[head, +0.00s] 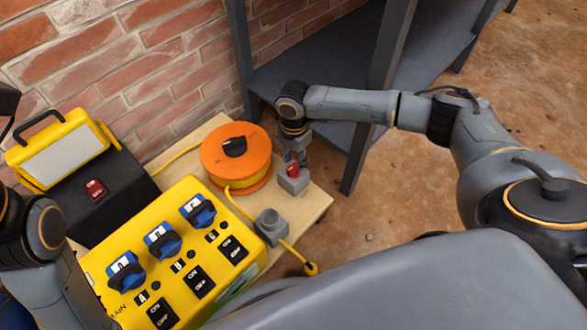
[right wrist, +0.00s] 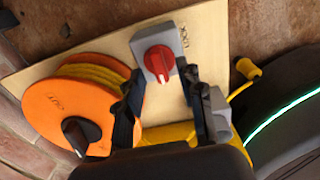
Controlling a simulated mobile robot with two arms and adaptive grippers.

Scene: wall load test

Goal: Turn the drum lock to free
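The drum lock is a red knob (right wrist: 160,62) on a small grey box (right wrist: 149,36), fixed to a wooden board beside the orange cable drum (right wrist: 57,112). In the head view the red knob (head: 292,171) shows just below my right gripper (head: 294,158). In the right wrist view the gripper (right wrist: 160,82) has its two dark fingers apart, one towards each side of the knob. I cannot tell whether they touch it. A pale mark on the knob points down in that view, towards the gripper. My left arm shows at the left edge; its gripper is out of sight.
A yellow box with blue knobs and black switches (head: 205,262) stands in front of the drum. A grey fitting (head: 270,224) with a yellow cable is near the lock. A yellow lamp (head: 60,150) sits on a black box. A grey shelf frame (head: 375,100) rises behind my right arm.

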